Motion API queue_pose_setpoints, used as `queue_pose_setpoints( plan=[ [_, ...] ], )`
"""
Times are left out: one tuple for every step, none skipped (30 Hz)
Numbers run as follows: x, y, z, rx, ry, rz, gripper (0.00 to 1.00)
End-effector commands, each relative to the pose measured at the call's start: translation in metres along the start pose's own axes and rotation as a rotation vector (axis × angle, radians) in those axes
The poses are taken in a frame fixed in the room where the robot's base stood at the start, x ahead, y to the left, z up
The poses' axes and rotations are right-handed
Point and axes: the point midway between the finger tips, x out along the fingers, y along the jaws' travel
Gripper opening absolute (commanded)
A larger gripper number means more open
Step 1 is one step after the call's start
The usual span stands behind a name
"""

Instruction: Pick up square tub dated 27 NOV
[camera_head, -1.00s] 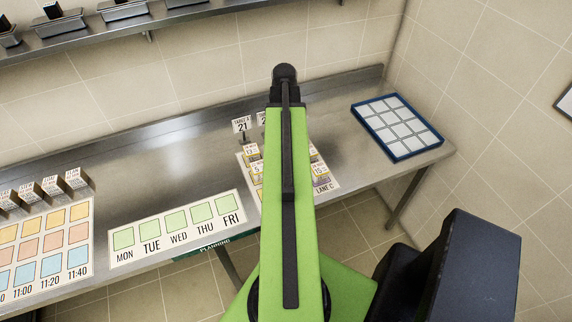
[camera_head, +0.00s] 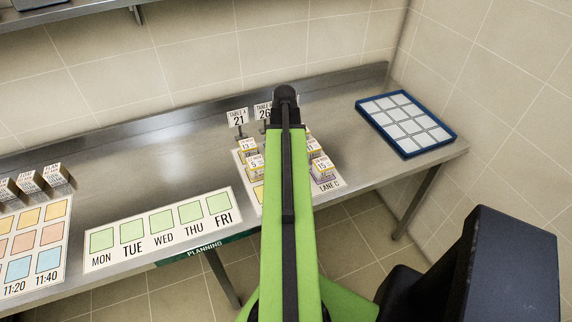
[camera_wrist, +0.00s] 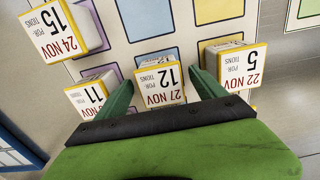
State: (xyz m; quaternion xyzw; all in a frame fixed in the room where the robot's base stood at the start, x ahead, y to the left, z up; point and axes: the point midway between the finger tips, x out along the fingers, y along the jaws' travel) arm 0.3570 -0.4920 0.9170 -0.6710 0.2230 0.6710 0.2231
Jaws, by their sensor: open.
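The square tub dated 27 NOV (camera_wrist: 161,88) shows in the wrist view, its label upside down and reading 12 portions. My gripper (camera_wrist: 157,82) is open, with one green finger on each side of this tub. I cannot tell whether the fingers touch it. Other tubs stand near: one dated 24 NOV (camera_wrist: 66,32) at upper left, one marked 11 (camera_wrist: 92,94) just left of the left finger, and one dated 22 NOV (camera_wrist: 233,66) to the right. In the head view my arm hides the 27 NOV tub and the gripper.
The tubs stand on a board with coloured squares, marked LANE C (camera_head: 330,186). Table signs (camera_head: 238,118) stand behind. A blue-rimmed tray (camera_head: 406,124) lies at the right, a planning strip (camera_head: 161,231) at the left. The steel counter (camera_head: 150,165) is bare behind the strip.

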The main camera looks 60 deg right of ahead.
Motion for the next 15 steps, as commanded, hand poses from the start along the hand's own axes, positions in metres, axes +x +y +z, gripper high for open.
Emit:
queue_pose_setpoints(
  plan=[
    [0.0145, 0.0, 0.0001, 0.0, 0.0, 0.0, 0.8],
    [0.0157, 0.0, 0.0001, 0.0, 0.0, 0.0, 0.8],
    [0.0156, 0.0, 0.0001, 0.0, 0.0, 0.0, 0.8],
    [0.0147, 0.0, 0.0001, 0.0, 0.0, 0.0, 0.8],
    [0.0134, 0.0, 0.0001, 0.0, 0.0, 0.0, 0.8],
    [0.0122, 0.0, 0.0001, 0.0, 0.0, 0.0, 0.8],
    [0.0119, 0.0, 0.0001, 0.0, 0.0, 0.0, 0.8],
    [0.0118, 0.0, 0.0001, 0.0, 0.0, 0.0, 0.8],
    [0.0118, 0.0, 0.0001, 0.0, 0.0, 0.0, 0.77],
    [0.0117, 0.0, 0.0001, 0.0, 0.0, 0.0, 0.73],
    [0.0117, 0.0, 0.0001, 0.0, 0.0, 0.0, 0.7],
    [0.0117, 0.0, 0.0001, 0.0, 0.0, 0.0, 0.64],
    [0.0117, 0.0, 0.0001, 0.0, 0.0, 0.0, 0.6],
    [0.0117, 0.0, 0.0001, 0.0, 0.0, 0.0, 0.56],
    [0.0117, 0.0001, 0.0001, 0.0, 0.0, 0.0, 0.51]
  ],
)
